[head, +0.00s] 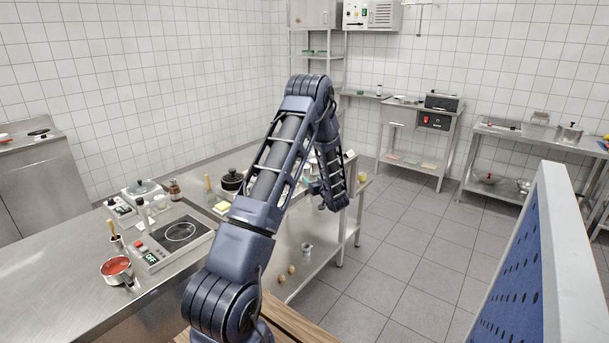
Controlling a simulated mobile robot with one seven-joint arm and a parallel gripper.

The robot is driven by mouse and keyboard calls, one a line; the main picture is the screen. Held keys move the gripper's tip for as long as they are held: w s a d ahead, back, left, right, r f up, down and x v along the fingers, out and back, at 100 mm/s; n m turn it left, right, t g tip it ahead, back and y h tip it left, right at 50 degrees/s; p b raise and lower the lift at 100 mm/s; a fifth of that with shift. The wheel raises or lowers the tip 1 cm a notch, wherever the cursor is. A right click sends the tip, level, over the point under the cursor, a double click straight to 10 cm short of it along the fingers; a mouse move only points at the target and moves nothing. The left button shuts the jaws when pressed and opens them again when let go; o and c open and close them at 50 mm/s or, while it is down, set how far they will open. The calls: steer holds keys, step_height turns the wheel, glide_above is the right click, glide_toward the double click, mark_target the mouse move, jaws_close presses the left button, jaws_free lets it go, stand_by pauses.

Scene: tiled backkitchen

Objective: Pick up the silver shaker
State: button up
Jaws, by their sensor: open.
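A small, silvery upright item (142,210) stands on the steel counter at the left, behind the hot plate. It may be the silver shaker, but it is too small to be sure. My arm rises through the middle of the view and bends down on its far side.
A blue perforated panel (530,265) stands at the right. The tiled floor (400,265) between is clear.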

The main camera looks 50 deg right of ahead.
mark_target(304, 169)
steer(key=x, duration=1)
steer(key=shift+w+d, duration=0.15)
steer(key=shift+d, duration=0.05)
steer(key=c, duration=0.8)
steer(key=shift+r, duration=0.15)
step_height(304, 169, up, 20)
steer(key=shift+f, duration=0.15)
